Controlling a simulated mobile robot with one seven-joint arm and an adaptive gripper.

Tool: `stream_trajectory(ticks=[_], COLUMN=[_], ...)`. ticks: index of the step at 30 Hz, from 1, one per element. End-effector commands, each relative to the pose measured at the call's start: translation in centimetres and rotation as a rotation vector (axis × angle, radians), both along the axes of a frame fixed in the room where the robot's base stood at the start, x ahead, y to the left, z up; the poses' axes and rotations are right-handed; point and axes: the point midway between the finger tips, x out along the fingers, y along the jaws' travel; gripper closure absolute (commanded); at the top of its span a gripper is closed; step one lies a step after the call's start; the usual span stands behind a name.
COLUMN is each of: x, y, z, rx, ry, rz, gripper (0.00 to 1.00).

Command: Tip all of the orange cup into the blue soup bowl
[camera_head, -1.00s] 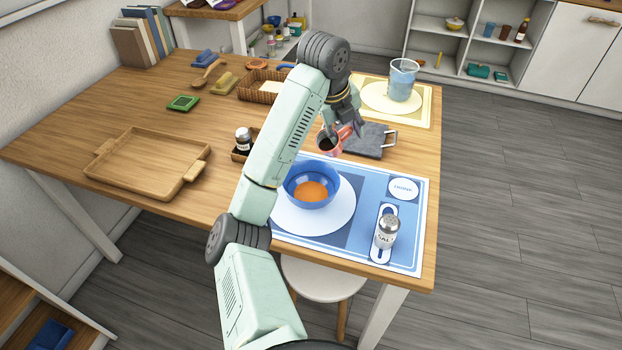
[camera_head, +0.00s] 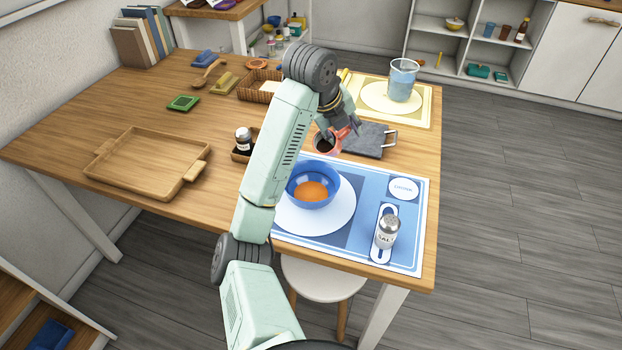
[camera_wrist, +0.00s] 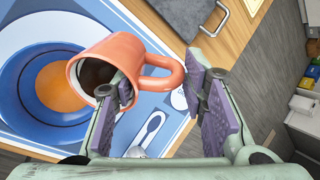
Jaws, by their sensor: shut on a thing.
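The orange cup (camera_head: 329,151) is in the air between the blue soup bowl and the grey board, with dark contents visible inside. In the wrist view the cup (camera_wrist: 117,52) has its mouth toward the bowl. In the head view my gripper (camera_head: 345,128) is partly hidden by my arm. The blue soup bowl (camera_head: 318,172) stands on a white round of the blue placemat and holds something orange. It also shows at the left of the wrist view (camera_wrist: 24,88). No stream shows between them.
A salt shaker (camera_head: 387,232) stands on the blue placemat (camera_head: 410,255) right of the bowl. A grey board (camera_head: 368,140) with a metal handle lies behind the cup. A glass pitcher (camera_head: 402,80) stands at the back. A wooden tray (camera_head: 140,165) lies at left.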

Motion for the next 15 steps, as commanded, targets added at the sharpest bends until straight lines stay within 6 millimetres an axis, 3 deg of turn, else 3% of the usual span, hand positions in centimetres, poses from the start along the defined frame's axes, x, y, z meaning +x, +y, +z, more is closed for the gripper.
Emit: stream_trajectory(ticks=[15], x=[-0.40], y=[0.34], z=[0.47], rx=[-0.040], ry=[-0.061], rz=[0.000], gripper=[1.00])
